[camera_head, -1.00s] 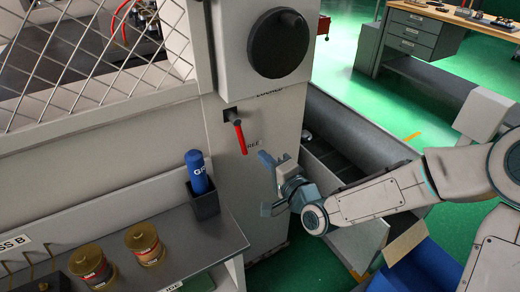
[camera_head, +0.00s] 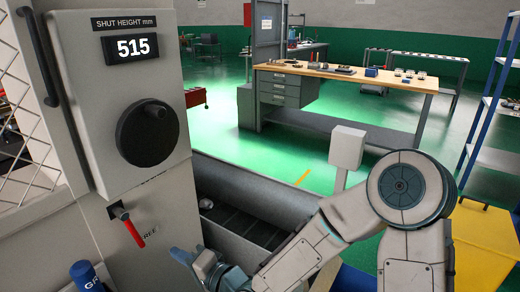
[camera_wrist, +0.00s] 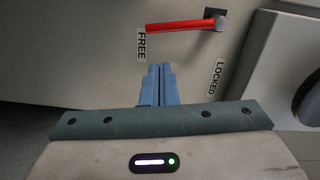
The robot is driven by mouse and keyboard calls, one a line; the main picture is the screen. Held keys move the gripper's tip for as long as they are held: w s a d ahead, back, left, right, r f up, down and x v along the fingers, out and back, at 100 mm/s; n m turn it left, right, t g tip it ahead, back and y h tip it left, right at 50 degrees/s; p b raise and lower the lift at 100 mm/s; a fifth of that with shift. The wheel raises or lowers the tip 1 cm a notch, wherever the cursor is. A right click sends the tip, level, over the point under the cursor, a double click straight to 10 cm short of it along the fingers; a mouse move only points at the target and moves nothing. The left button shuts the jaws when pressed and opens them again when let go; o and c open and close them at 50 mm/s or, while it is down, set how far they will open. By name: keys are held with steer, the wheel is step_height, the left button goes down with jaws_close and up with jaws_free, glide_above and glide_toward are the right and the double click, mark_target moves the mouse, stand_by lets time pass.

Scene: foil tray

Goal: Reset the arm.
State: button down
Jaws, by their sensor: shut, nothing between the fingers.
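My gripper (camera_head: 183,256) shows low in the head view, in front of the machine's side and below the red-handled lever. Its blue fingers are together and empty, as the wrist view (camera_wrist: 158,68) also shows. My arm reaches in from the right, bent at a large round joint. The red lever (camera_head: 131,229) is on the machine's panel, apart from the fingers. In the wrist view the lever (camera_wrist: 180,26) points toward the FREE label (camera_wrist: 142,44), away from the LOCKED label (camera_wrist: 216,77).
The machine (camera_head: 100,120) with a black knob (camera_head: 147,133) and a display (camera_head: 130,47) reading 515 stands at left. A grey trough (camera_head: 255,200) lies behind my gripper. A blue bottle (camera_head: 85,275) is at lower left. A workbench (camera_head: 345,78) stands farther back, with open green floor before it.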

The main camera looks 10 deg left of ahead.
steer(key=w+d+r+n+h+p, duration=0.2)
steer(key=w+d+h+p, duration=0.3)
steer(key=d, duration=0.6)
steer(key=d+r+n+h+p, duration=0.1)
steer(key=d+n+h+p, duration=0.15)
steer(key=d+h, duration=0.65)
steer(key=s+d+r+m+g+h+p, duration=0.1)
steer(key=s+d+r+g+p, duration=0.1)
steer(key=s+d+r, duration=0.5)
steer(key=s+d+r+g+p, duration=0.2)
steer(key=s+d+r+p, duration=0.2)
steer(key=s+d+r, duration=0.3)
steer(key=d, duration=0.5)
steer(key=shift+s+d+r+m+h, duration=0.15)
steer(key=shift+s+r+m+h, duration=0.1)
steer(key=shift+r+m+h, duration=0.15)
